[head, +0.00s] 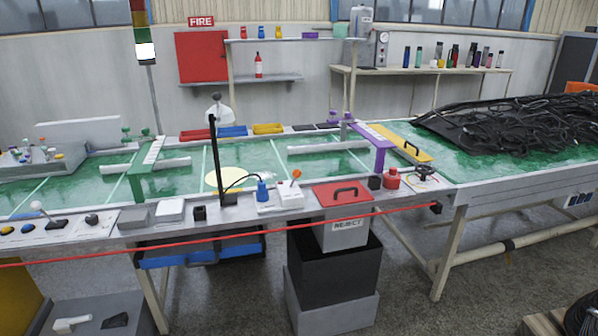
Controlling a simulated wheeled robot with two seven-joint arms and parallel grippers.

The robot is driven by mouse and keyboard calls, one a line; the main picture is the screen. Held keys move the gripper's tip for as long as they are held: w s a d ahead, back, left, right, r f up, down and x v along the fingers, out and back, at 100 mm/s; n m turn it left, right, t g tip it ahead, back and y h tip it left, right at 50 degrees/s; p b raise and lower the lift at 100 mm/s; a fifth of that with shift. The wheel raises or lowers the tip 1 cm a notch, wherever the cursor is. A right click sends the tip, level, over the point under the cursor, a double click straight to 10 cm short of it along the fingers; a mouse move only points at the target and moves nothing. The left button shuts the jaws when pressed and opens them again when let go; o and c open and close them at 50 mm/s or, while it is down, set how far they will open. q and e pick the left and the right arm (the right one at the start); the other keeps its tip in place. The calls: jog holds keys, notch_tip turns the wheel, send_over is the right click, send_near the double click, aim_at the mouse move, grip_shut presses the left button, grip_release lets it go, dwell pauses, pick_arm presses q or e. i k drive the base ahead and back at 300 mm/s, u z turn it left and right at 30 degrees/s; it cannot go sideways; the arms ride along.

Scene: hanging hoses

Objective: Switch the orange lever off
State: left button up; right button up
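The orange lever (296,174) is a small lever with a round orange knob. It stands up from a white box (290,196) on the front ledge of the green-topped bench, near the middle of the head view. The lever looks roughly upright with a slight lean to the right; I cannot tell its switch position for sure. Neither of my grippers is in view, and nothing covers the lever.
A blue plug-like part (262,192) with a black cable sits just left of the lever. A black post (216,165) stands further left. A red lid (343,195) is to the right. A red rope (200,241) runs along the bench front.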

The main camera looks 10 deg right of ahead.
aim_at(297, 173)
jog(key=z, duration=0.35)
jog(key=i, duration=1.3)
jog(key=u, duration=0.3)
